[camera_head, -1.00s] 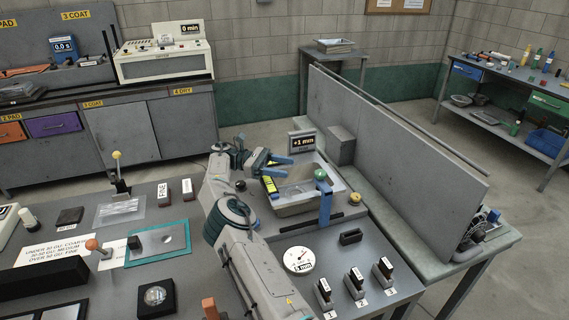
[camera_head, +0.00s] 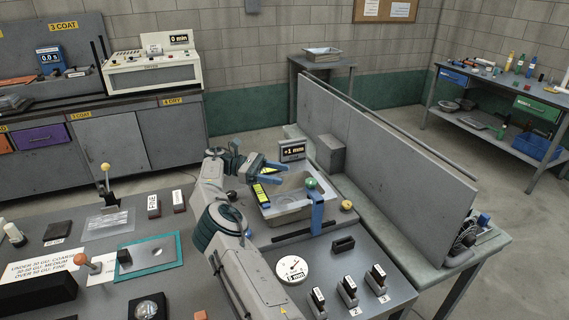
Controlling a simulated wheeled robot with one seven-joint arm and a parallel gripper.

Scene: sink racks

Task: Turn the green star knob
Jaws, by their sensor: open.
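The green star knob (camera_head: 311,184) sits on top of a blue upright bracket (camera_head: 317,214) at the front right of the sink basin (camera_head: 287,208). My gripper (camera_head: 283,173) has blue fingers and is over the back part of the basin. Its jaws are open and empty. It is behind and to the left of the green knob, apart from it. My arm comes up from the bottom of the view, left of the basin.
A small display (camera_head: 292,151) reading "+1 min" stands behind the basin. A yellow knob (camera_head: 346,205) is at the basin's right. A tall grey panel (camera_head: 400,145) closes off the right side. A round dial (camera_head: 291,270) and several labelled stamps (camera_head: 347,291) are in front.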

